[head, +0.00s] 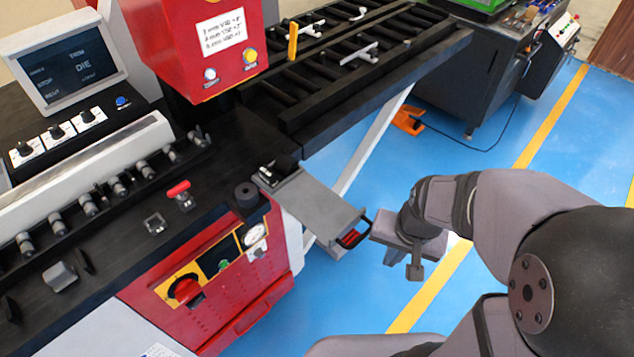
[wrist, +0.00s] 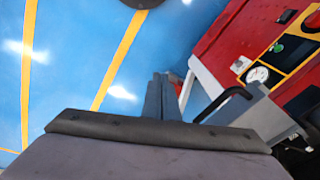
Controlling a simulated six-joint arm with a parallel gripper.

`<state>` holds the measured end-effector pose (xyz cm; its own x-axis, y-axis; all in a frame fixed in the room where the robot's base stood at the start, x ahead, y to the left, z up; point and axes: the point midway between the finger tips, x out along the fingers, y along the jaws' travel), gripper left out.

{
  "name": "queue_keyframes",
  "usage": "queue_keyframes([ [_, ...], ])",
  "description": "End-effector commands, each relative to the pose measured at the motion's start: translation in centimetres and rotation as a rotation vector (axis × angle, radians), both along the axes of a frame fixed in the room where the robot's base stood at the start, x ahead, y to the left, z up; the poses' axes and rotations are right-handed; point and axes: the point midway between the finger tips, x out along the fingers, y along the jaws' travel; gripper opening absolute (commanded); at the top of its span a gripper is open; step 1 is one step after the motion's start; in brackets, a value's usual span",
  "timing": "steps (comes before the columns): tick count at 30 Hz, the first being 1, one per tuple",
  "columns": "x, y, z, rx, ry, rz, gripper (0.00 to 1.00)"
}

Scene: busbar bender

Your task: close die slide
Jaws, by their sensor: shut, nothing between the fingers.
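The die slide (head: 318,205) is a grey plate that sticks out from the front of the red machine, over the blue floor. A dark bar handle (head: 354,230) stands at its outer end, with a red part beside it. The slide also shows at the right in the wrist view (wrist: 255,112), with its black handle (wrist: 228,100) to the right of my fingers. My gripper (head: 393,258) is just right of the handle and appears apart from it. In the wrist view my fingers (wrist: 163,88) are together with nothing between them. The slide's inner end meets the machine bed.
A black cylinder (head: 246,195) and a red-handled clamp (head: 180,192) stand on the machine bed. A gauge (head: 255,235) and a red knob (head: 185,290) are on the front panel. A roller table (head: 350,75) extends behind.

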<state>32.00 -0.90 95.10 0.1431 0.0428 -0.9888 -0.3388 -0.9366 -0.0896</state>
Motion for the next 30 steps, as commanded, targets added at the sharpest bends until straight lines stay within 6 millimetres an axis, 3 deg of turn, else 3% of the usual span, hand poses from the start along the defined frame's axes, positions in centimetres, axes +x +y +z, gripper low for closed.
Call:
queue_keyframes([
  [1, 1.3, -0.8, 1.4, 0.021, -0.04, -0.123, 0.0],
  [4, 3.8, -2.3, 3.1, 0.084, -0.127, -0.409, 0.0],
  [10, 5.8, -1.0, 6.3, 0.302, -0.145, -0.978, 0.0],
  [20, 8.3, -1.5, 10.4, 0.598, -0.125, -1.768, 0.0],
  [23, 8.1, 0.6, 9.0, 0.657, -0.037, -1.807, 0.0],
  [30, 8.4, 6.2, 9.2, 0.838, 0.174, -1.821, 0.0],
])
